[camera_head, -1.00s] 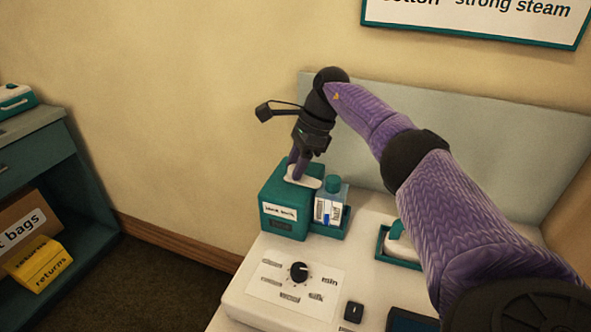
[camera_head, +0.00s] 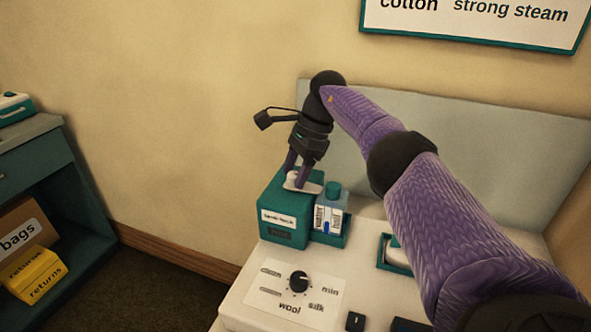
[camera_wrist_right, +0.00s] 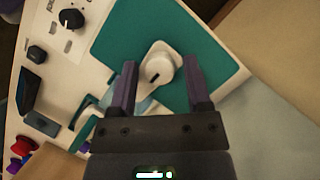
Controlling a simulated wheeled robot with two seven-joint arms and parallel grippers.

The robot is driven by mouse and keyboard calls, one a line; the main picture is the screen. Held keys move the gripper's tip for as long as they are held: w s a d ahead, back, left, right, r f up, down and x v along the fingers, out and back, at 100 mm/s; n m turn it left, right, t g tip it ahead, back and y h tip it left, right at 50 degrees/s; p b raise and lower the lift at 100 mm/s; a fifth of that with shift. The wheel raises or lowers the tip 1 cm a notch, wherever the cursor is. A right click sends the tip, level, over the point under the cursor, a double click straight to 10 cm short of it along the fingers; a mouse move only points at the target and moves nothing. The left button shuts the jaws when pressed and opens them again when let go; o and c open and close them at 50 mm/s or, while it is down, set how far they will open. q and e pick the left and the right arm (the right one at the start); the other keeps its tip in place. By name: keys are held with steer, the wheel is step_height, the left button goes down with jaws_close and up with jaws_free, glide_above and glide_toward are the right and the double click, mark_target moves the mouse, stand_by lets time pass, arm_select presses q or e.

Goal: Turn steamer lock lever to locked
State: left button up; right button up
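The steamer's teal box (camera_head: 285,222) stands at the back left of the white counter, with a small label on its front. A white lever (camera_head: 308,187) with a rounded knob lies on its top; the wrist view shows the lever (camera_wrist_right: 158,70) from above with a dark slot. My right gripper (camera_head: 297,172) points down at the lever from above. Its two purple fingers are apart, one on each side of the lever's knob in the wrist view (camera_wrist_right: 161,85); I cannot tell whether they touch it. My left gripper is not in view.
A bottle with a teal cap (camera_head: 331,212) stands close right of the box. A dial (camera_head: 299,282) with fabric labels and a black switch (camera_head: 355,321) are in front. A teal shelf (camera_head: 40,150) with yellow boxes (camera_head: 38,275) stands at the left.

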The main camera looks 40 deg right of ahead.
mark_target(296, 174)
steer(key=shift+o, duration=0.6)
step_height(296, 174, up, 10)
steer(key=p, duration=0.3)
steer(key=shift+p, duration=0.35)
